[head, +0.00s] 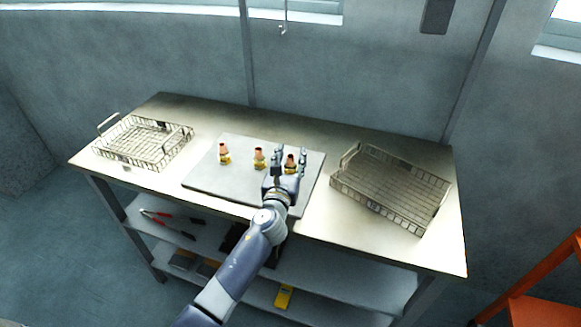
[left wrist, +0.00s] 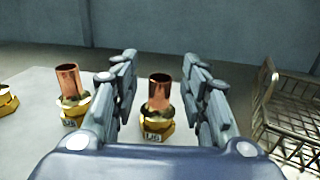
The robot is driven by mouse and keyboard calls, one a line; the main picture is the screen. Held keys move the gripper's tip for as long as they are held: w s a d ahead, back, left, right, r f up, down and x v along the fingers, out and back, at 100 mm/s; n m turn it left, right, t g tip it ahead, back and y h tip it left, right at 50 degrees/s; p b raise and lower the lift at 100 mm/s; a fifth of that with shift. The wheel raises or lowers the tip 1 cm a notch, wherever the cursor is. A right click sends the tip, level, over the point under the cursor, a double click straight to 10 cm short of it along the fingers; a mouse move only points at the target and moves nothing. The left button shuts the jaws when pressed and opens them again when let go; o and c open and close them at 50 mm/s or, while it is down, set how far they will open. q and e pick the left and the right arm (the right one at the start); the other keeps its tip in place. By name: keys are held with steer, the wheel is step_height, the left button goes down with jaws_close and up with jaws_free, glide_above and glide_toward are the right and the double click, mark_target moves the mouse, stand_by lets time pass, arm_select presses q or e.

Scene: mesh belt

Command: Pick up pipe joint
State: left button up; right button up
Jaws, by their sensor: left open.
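Three pipe joints, each a copper tube on a yellow brass nut, stand upright in a row on a grey mat (head: 215,180). They are the left one (head: 224,154), the middle one (head: 259,158) and the right one (head: 290,163). My left gripper (head: 290,153) is open at the right joint. In the left wrist view that joint (left wrist: 158,108) stands between the two spread fingers (left wrist: 159,62), with a visible gap on both sides. The middle joint (left wrist: 72,95) is left of the fingers, and the left joint (left wrist: 6,101) is cut by the picture edge. My right gripper is not in view.
A wire basket (head: 143,142) stands at the table's left end. Another wire basket (head: 390,187) stands right of the mat and shows in the left wrist view (left wrist: 292,112). Tools lie on the shelf (head: 335,280) below. An orange frame (head: 545,300) is at lower right.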

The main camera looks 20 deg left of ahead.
arm_select(q)
steer(key=shift+r, duration=0.1)
jaws_close()
